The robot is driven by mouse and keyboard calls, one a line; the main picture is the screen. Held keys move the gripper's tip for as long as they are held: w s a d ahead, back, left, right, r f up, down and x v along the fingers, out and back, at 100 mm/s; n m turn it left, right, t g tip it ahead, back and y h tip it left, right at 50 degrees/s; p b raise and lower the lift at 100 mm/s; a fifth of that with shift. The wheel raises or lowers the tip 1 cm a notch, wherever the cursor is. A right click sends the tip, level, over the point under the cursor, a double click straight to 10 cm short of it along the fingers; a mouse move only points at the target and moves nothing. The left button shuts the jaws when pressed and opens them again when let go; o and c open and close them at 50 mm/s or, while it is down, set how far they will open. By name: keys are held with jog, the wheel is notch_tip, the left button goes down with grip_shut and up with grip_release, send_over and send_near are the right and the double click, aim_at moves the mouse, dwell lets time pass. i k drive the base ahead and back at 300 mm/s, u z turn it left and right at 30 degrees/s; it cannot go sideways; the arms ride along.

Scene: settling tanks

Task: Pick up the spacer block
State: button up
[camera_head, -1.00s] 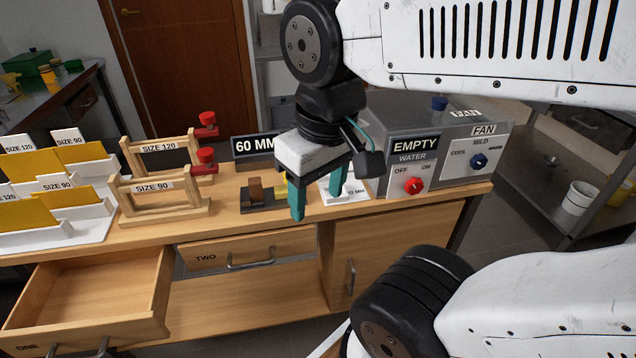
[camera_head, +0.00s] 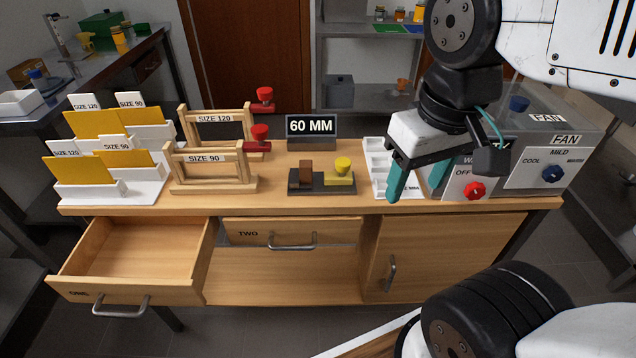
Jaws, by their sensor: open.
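My gripper (camera_head: 416,182) has two teal fingers, apart and empty, pointing down at the right part of the bench. It hangs in front of a white tray (camera_head: 376,150) with several compartments and hides part of it. No spacer block can be told for sure.
Wooden frames (camera_head: 213,168) with red-knobbed clamps and white holders with yellow cards (camera_head: 85,171) fill the bench's left. The grey fan box (camera_head: 545,130) stands right of my gripper. Drawer ONE (camera_head: 140,255) is open and empty; drawer TWO (camera_head: 290,233) is nearly shut.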

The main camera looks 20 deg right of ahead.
aim_at(305, 165)
jog(key=z, duration=3.35)
jog(key=k, duration=1.8)
jog(key=u, duration=1)
